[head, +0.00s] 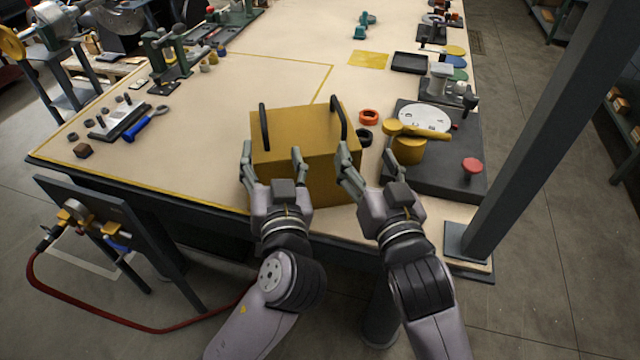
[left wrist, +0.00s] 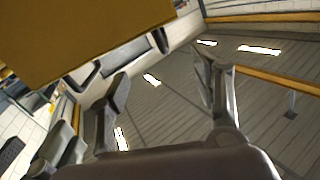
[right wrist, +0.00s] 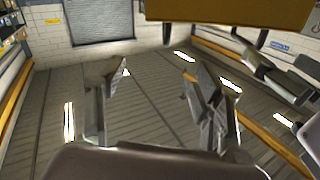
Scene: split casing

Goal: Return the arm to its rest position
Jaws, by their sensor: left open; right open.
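My left gripper (head: 272,168) is open and empty in the head view, over the near left part of a yellow casing (head: 295,122) with two black handles. My right gripper (head: 366,170) is open and empty at the casing's near right side. In the left wrist view the open fingers of my left gripper (left wrist: 165,100) hold nothing, and the yellow casing (left wrist: 70,35) fills the upper left. In the right wrist view my right gripper (right wrist: 150,95) is spread with nothing between its fingers, and the casing (right wrist: 235,12) is at the top. I cannot tell whether either gripper touches it.
The casing stands on a beige table (head: 200,150). A dark post (head: 540,130) rises at the right. Tools lie on the left.

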